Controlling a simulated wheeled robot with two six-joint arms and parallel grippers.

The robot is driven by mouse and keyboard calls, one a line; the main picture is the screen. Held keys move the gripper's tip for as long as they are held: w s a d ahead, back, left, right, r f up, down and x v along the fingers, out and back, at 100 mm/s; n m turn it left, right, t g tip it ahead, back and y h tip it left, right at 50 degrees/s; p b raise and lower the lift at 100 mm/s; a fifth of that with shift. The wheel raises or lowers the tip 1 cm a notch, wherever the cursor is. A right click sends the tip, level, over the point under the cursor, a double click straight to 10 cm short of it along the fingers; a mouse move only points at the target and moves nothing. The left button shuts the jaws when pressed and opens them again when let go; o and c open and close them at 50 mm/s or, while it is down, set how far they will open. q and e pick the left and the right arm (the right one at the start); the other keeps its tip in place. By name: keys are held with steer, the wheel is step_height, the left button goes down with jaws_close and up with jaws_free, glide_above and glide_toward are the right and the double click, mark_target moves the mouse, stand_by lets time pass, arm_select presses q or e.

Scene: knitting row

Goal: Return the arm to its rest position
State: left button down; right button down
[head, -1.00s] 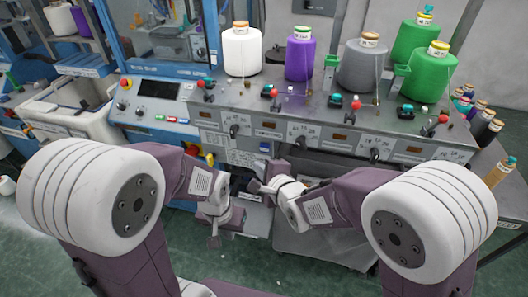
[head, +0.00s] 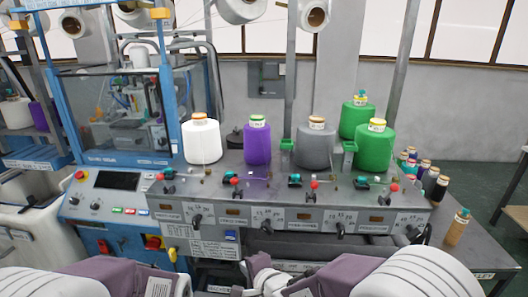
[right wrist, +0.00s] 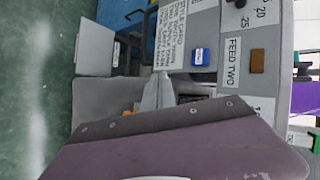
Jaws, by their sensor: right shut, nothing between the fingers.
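My right arm is folded low in the head view, with its white joint at the lower right. My right gripper (head: 247,270) is at the bottom middle, in front of the machine's lower panel. It is shut with nothing in it. In the right wrist view its grey fingers (right wrist: 158,92) show partly behind my purple arm link. My left arm shows at the bottom left, but its gripper is below the frame.
The grey machine bench (head: 340,195) stands close ahead, bearing a white cone (head: 202,142), a purple cone (head: 257,145), a grey cone (head: 315,148) and green cones (head: 375,150). A blue-framed cabinet (head: 120,115) and a pale bin (head: 35,190) stand left.

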steer(key=s+d+f+n+g+h, duration=0.2)
steer(key=d+f+n, duration=0.1)
steer(key=d, duration=0.4)
steer(key=s+d+f+n+g+h, duration=0.1)
steer(key=s+d+f+n+h, duration=0.1)
steer(key=d, duration=0.5)
steer(key=s+d+f+n+g+h, duration=0.1)
steer(key=s+d+f+n+g, duration=0.2)
steer(key=s+d, duration=0.8)
steer(key=n+g, duration=0.2)
steer(key=n, duration=0.1)
steer(key=shift+s+d+n+h, duration=0.15)
steer(key=shift+s+n+h, duration=0.15)
steer(key=shift+n+h, duration=0.1)
